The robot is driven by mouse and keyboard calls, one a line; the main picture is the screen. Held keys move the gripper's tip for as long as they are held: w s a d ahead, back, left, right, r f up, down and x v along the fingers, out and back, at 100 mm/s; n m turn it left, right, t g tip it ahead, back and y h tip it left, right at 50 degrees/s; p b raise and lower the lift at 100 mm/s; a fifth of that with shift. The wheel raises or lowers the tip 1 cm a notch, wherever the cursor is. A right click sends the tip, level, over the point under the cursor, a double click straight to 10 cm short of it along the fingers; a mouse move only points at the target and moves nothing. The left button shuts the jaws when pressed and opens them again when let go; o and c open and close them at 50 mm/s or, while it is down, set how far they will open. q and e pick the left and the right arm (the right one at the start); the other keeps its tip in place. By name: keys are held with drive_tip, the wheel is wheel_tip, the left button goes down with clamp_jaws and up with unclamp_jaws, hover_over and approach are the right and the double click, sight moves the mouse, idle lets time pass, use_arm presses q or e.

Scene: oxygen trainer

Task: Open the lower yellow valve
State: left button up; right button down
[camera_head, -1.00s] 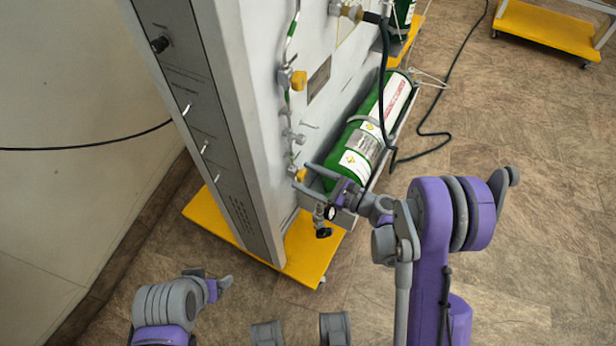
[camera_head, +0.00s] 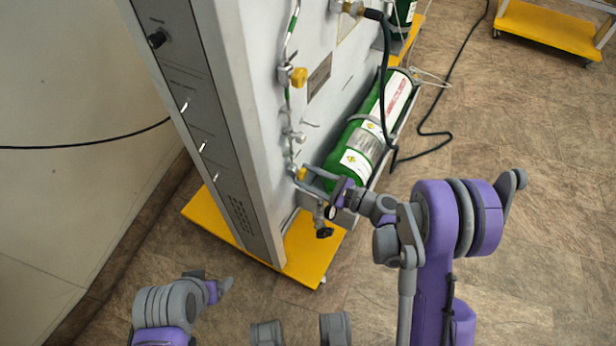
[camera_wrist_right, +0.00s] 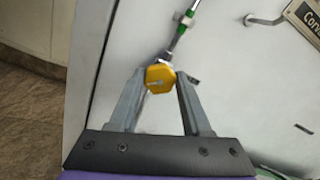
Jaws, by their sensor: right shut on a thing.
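The lower yellow valve (camera_head: 302,174) is a small yellow knob low on the pipe of the grey panel, partly covered by my right gripper in the head view. In the right wrist view the yellow knob (camera_wrist_right: 160,78) sits between the fingertips, its face toward the camera. My right gripper (camera_wrist_right: 157,82) is shut on it, one finger on each side. In the head view my right gripper (camera_head: 300,177) reaches in from the right. My left gripper (camera_head: 217,287) is at the lower left, away from the panel; its jaw opening is unclear.
An upper yellow valve (camera_head: 299,77) is higher on the same pipe. A green cylinder (camera_head: 355,163) lies in a cradle behind my right gripper. A black knob (camera_head: 324,232) is below it. The cabinet stands on a yellow base (camera_head: 310,262). The floor at right is mostly clear.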

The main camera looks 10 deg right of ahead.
drive_tip(key=shift+n+b, duration=0.65)
drive_tip(key=shift+n, duration=1.55)
drive_tip(key=shift+c, duration=1.8)
unclamp_jaws()
drive_tip(key=v, duration=1.1)
drive_tip(key=shift+a, duration=0.1)
